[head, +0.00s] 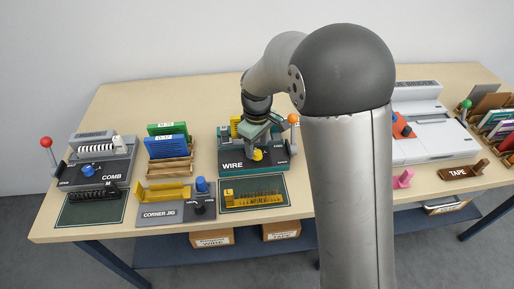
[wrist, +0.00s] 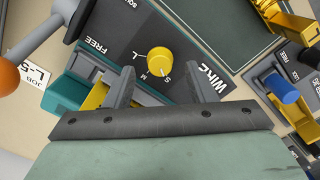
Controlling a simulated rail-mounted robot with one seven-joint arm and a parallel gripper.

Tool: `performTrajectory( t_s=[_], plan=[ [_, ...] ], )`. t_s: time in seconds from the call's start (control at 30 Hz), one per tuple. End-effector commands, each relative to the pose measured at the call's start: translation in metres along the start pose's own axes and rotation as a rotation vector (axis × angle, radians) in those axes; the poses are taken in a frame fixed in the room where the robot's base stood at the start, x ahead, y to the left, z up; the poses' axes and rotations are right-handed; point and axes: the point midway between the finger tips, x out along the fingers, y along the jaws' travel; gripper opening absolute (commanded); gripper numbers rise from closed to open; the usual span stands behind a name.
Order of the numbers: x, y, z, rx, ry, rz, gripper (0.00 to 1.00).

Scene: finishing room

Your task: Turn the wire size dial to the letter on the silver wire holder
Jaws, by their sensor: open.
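The dark and teal WIRE machine (head: 232,166) stands mid-table, with a round yellow dial (wrist: 160,60) on its top. The letters L, M and S are printed beside the dial; its pointer appears to be towards S. My gripper (wrist: 163,92) is open and empty, its two fingers apart just short of the dial and not visibly touching it. In the head view my gripper (head: 259,143) is above the machine.
The corner jig (head: 165,212) with a blue knob stands front left. The COMB machine (head: 105,168) and blue and green booklets (head: 168,146) are further left.

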Motion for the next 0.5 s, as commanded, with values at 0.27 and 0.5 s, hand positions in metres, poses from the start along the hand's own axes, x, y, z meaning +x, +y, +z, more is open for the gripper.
performTrajectory(
  t_s=[0.27, 0.5],
  plan=[
    [0.021, 0.000, 0.000, 0.000, -0.001, -0.001, 0.50],
    [0.022, 0.000, 0.000, 0.000, 0.000, 0.000, 0.50]
  ],
)
